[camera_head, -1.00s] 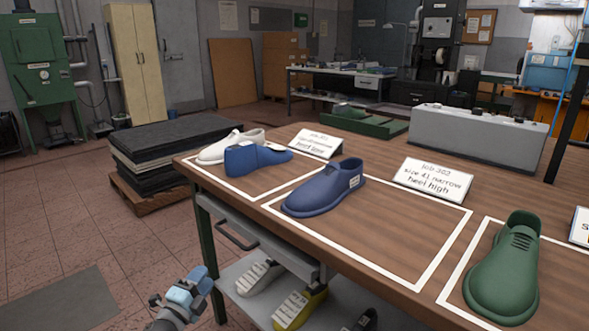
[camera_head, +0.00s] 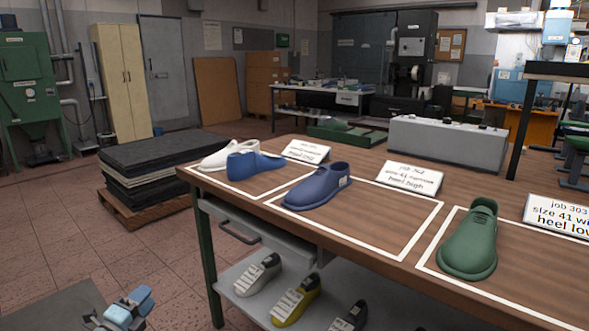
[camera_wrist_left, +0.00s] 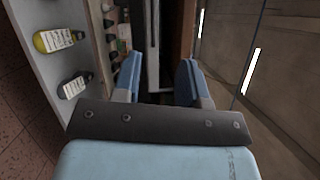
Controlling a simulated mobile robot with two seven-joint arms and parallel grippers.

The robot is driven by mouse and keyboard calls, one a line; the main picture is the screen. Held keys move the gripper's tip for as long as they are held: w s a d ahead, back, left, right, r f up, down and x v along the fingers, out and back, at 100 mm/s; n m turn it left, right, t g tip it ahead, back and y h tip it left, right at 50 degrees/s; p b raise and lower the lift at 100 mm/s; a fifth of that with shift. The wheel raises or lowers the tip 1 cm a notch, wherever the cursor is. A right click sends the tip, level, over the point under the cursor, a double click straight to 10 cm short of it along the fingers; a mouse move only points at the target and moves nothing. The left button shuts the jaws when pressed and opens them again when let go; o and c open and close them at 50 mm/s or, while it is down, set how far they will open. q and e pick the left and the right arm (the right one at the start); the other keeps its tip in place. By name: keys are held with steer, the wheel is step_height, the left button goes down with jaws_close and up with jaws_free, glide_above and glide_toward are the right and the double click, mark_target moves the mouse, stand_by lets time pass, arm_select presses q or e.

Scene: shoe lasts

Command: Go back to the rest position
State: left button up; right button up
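My left gripper (camera_head: 125,312) shows at the bottom left of the head view, over the floor and apart from the table. In the left wrist view its two blue fingers (camera_wrist_left: 160,82) stand apart with nothing between them. My right gripper is in neither view. On the wooden table (camera_head: 345,232), a white shoe (camera_head: 222,154) and a blue last (camera_head: 254,164) stand close together at the left. A blue shoe (camera_head: 318,187) stands in the middle outline and a green shoe (camera_head: 470,243) in the right one.
A lower shelf (camera_head: 237,309) under the table holds a grey last (camera_head: 257,275), a yellow last (camera_head: 295,300) and a dark one (camera_head: 348,317). A pallet stack (camera_head: 160,165) stands left of the table. Job cards (camera_head: 410,178) stand behind the outlines. The floor at left is open.

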arm_select(q)
steer(key=a+r+m, duration=0.1)
steer(key=a+r, duration=0.1)
steer(key=a, duration=0.3)
steer(key=s+d+n+g+h, duration=0.1)
steer(key=s+d+n+g, duration=0.1)
steer(key=s+d+n, duration=0.55)
steer(key=s+d+n+g+h, duration=0.1)
steer(key=s+d+n+h, duration=0.15)
steer(key=s+d, duration=0.95)
steer(key=s+d+n+g+h, duration=0.15)
steer(key=s+d+n, duration=0.35)
steer(key=s, duration=0.9)
steer(key=w+d+r+n+t+y, duration=0.2)
steer(key=d+r+n+t+y, duration=0.1)
steer(key=d+r+n, duration=0.25)
steer(key=s+a+r+g+y+p, duration=0.3)
steer(key=a+r+g+p, duration=0.3)
steer(key=p, duration=2.9)
steer(key=shift+s+a+r+y, duration=0.4)
steer(key=shift+a+r+y, duration=0.3)
steer(key=shift+a+r, duration=0.15)
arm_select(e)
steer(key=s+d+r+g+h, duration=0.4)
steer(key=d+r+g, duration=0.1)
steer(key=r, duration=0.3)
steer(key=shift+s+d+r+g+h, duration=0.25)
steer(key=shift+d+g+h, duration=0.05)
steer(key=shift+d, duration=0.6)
